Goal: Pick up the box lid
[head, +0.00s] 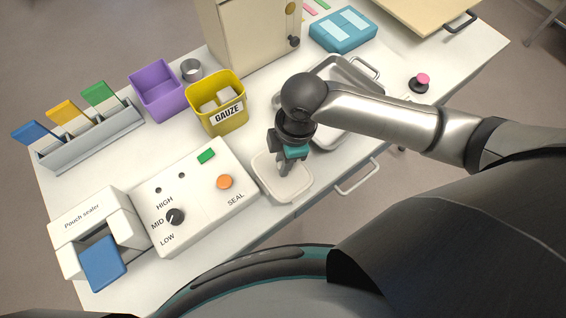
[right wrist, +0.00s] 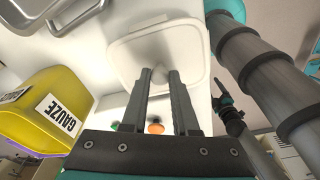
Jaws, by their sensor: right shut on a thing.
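The box lid is a pale, rounded-corner square piece (head: 295,187) at the front edge of the table, right of the pouch sealer. My right gripper (head: 284,168) comes down onto it from above. In the right wrist view the lid (right wrist: 125,58) lies just past the fingertips, and my right gripper (right wrist: 160,76) is shut on its small pale knob, mostly hidden between the fingers. I cannot tell whether the lid is clear of the tabletop. My left gripper is not in view.
A yellow gauze bin (head: 229,118) stands behind the lid, left of a metal tray (head: 345,140). The white pouch sealer panel (head: 190,210) lies close on the left. A pink-topped button (head: 421,80) stands further right.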

